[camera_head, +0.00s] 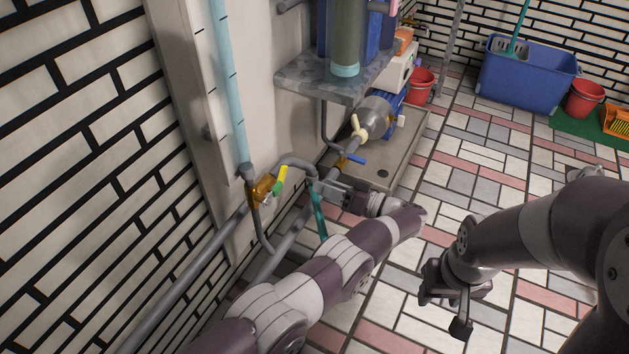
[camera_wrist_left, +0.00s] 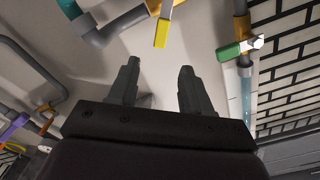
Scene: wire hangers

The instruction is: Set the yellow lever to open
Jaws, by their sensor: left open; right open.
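The yellow lever (camera_head: 282,172) shows in the head view beside a brass valve (camera_head: 262,188) on the wall pipework, close to a green lever (camera_head: 276,187). In the left wrist view the yellow lever (camera_wrist_left: 161,33) hangs from a metal stem, ahead of and between the fingertips as seen. My left gripper (camera_head: 325,185) is open and empty, just right of the lever in the head view; its fingers (camera_wrist_left: 160,66) show apart in the wrist view. I see no contact with the lever. My right gripper (camera_head: 446,312) is open and empty above the floor.
A blue lever (camera_head: 355,160) and a cream handle (camera_head: 358,127) sit further along the pipes. A stone shelf (camera_head: 335,80) juts from the wall above. Grey pipes run low along the wall. The tiled floor (camera_head: 480,180) to the right is clear.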

